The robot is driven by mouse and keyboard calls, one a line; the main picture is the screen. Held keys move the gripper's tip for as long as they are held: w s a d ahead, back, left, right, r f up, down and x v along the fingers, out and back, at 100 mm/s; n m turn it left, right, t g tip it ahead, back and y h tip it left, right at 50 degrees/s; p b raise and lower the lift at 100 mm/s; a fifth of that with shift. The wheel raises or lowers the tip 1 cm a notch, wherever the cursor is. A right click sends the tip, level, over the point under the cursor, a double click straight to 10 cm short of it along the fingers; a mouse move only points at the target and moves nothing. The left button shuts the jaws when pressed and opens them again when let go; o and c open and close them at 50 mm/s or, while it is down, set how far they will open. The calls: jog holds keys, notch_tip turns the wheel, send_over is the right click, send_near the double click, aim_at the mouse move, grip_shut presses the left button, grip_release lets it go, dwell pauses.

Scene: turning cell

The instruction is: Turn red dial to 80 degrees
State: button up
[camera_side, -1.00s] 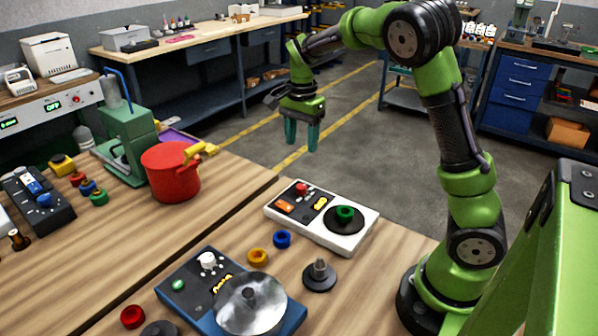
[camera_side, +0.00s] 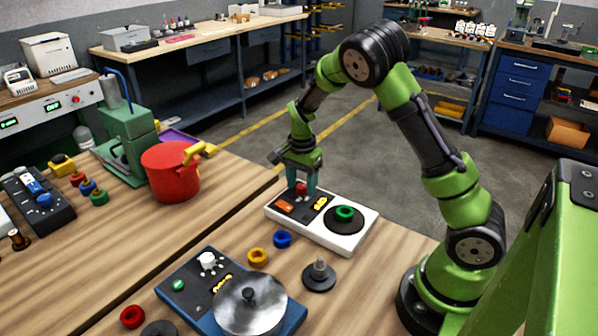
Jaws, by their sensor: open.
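The red dial (camera_side: 301,188) sits on the dark panel of a white device (camera_side: 334,237) near the middle of the table. My green gripper (camera_side: 302,184) points straight down over the red dial, with its teal fingers on either side of it. The fingers are open; whether they touch the dial cannot be told. The dial is partly hidden by the fingers, and its angle cannot be read.
The same device carries an orange switch (camera_side: 285,206) and a green ring (camera_side: 345,213) on a black disc. A blue device (camera_side: 190,290) with a metal lid (camera_side: 250,304) stands in front. Blue (camera_side: 282,239) and yellow (camera_side: 257,257) rings lie between. A red pot (camera_side: 170,175) stands left.

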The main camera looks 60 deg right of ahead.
jog(key=shift+c, duration=0.3)
grip_shut()
jog(key=shift+m, duration=0.3)
jog(key=m, duration=0.4)
jog(key=shift+m, duration=2)
jog(key=shift+r, duration=0.1)
jog(key=shift+o, duration=0.3)
grip_release()
